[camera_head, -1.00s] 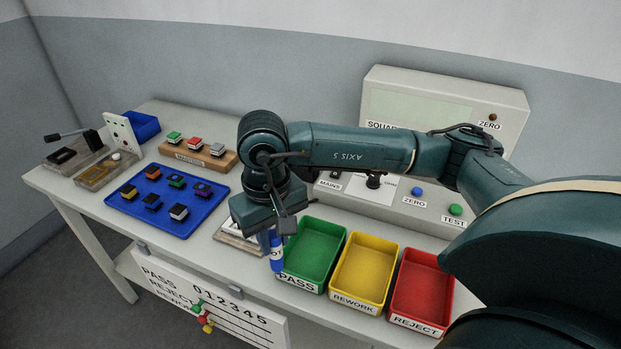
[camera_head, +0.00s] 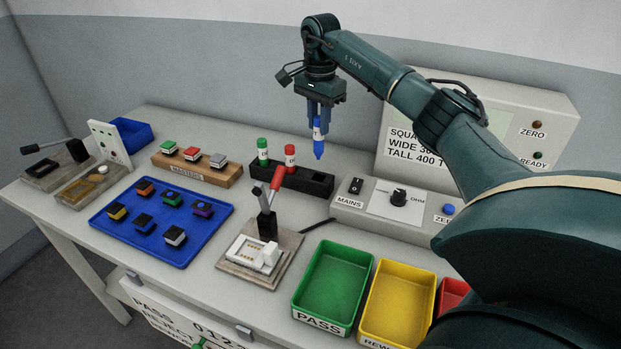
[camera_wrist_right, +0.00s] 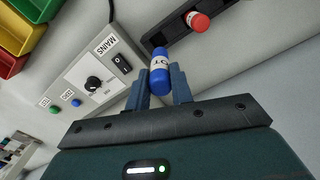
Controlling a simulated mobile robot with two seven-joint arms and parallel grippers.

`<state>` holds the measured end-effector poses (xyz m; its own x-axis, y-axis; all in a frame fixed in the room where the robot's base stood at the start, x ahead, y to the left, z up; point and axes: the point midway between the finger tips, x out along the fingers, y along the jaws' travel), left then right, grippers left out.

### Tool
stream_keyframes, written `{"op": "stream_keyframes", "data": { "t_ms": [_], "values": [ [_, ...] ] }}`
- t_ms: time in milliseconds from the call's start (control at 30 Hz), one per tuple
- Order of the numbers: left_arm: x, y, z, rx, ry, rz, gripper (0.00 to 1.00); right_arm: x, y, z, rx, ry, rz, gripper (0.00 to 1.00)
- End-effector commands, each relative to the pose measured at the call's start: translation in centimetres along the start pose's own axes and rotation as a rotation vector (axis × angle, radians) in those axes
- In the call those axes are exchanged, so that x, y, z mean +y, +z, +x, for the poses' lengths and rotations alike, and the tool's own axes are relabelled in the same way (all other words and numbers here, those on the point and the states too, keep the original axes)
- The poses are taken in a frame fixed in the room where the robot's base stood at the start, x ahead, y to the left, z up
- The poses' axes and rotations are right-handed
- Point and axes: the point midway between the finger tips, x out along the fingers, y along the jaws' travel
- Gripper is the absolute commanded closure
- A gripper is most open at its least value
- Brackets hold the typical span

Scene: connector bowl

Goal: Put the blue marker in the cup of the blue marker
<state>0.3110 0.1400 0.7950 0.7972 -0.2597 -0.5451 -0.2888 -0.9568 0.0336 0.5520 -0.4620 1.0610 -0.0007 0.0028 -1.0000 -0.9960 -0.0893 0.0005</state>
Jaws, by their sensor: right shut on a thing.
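The blue marker (camera_head: 318,140) hangs upright, tip down, from my right gripper (camera_head: 321,112), which is shut on it. It also shows between the fingers in the right wrist view (camera_wrist_right: 160,75). It is in the air, over or near the right part of the black marker holder (camera_head: 318,184). A green marker (camera_head: 262,150) and a red marker (camera_head: 290,157) stand in the holder's left part. An empty cup shows to their right. I cannot tell how high the blue tip is above the holder. My left gripper is not in view.
The control box with its MAINS switch (camera_head: 354,186) stands right of the holder. A lever fixture (camera_head: 259,245) is in front of it. A green PASS tray (camera_head: 325,325) and a yellow tray (camera_head: 363,325) are at the front. A blue tray (camera_head: 180,258) of connectors lies left.

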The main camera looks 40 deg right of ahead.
Motion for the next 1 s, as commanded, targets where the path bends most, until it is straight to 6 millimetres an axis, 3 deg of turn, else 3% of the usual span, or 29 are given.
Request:
{"op": "stream_keyframes", "data": {
  "t_ms": [200,400,667,1000],
  "values": [
    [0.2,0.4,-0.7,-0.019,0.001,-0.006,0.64,0.1,-0.2,4.1,0.001,0.006,0.008,0.92],
    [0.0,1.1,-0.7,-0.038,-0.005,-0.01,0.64,0.1,-0.1,5.9,0.0,0.003,0.006,0.92],
    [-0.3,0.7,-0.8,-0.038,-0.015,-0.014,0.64,0.1,-0.1,9.2,0.0,0.005,0.004,0.92],
    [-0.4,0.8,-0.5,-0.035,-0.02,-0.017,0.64,0.1,-0.1,9.8,0.002,0.001,0.004,0.92]
  ]
}}
